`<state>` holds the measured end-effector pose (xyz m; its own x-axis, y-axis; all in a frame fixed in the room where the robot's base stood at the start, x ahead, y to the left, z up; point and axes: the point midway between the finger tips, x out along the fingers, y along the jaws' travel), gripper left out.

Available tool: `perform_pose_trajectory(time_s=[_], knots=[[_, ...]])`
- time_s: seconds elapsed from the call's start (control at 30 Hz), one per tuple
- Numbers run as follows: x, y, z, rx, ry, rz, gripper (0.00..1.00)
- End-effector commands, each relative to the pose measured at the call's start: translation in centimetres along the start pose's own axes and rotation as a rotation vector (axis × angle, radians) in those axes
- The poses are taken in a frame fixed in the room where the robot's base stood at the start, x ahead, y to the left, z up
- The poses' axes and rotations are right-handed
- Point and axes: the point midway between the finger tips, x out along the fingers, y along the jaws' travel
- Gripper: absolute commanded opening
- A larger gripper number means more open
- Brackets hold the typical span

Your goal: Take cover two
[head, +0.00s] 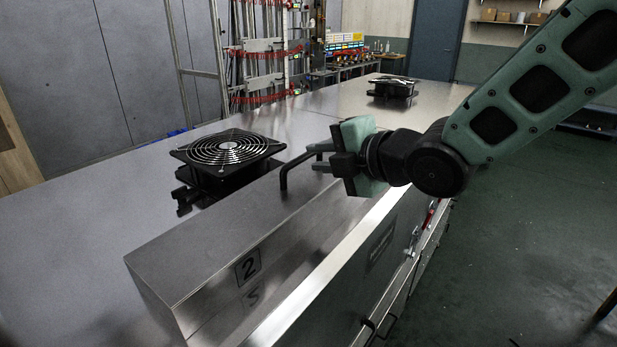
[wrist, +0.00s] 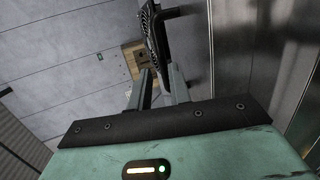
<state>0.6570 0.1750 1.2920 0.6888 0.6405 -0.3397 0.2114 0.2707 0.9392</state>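Cover two (head: 205,262) is a long brushed-steel box shape with a "2" label on its front face. It lies along the edge of the steel top. A black bar handle (head: 284,180) stands on it, and part of the handle is hidden behind my gripper. My gripper (head: 318,157) is at the handle's right part, its fingers pointing left and apart. In the wrist view, the two fingers (wrist: 160,88) are spread, and the dark handle (wrist: 172,12) runs back from near the fingertips. I cannot tell whether the fingers touch it.
A black fan (head: 228,150) stands on the steel top (head: 85,215) just left of the handle. A second fan (head: 392,87) stands farther back. Red toggle latches (head: 430,213) are on the side at right. Open floor (head: 530,230) lies to the right.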

Motion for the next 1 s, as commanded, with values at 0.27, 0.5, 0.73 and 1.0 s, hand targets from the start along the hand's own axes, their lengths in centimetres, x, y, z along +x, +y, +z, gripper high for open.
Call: perform_pose_trajectory(time_s=[0.27,0.5,0.73,1.0], knots=[[1.5,0.1,0.1,0.001,0.0,-0.003,0.2],[4.3,-0.1,0.2,0.001,0.001,-0.002,0.2],[5.6,-0.3,0.2,0.001,-0.001,0.0,0.2],[5.6,-0.4,0.2,0.001,0.0,0.0,0.0]])
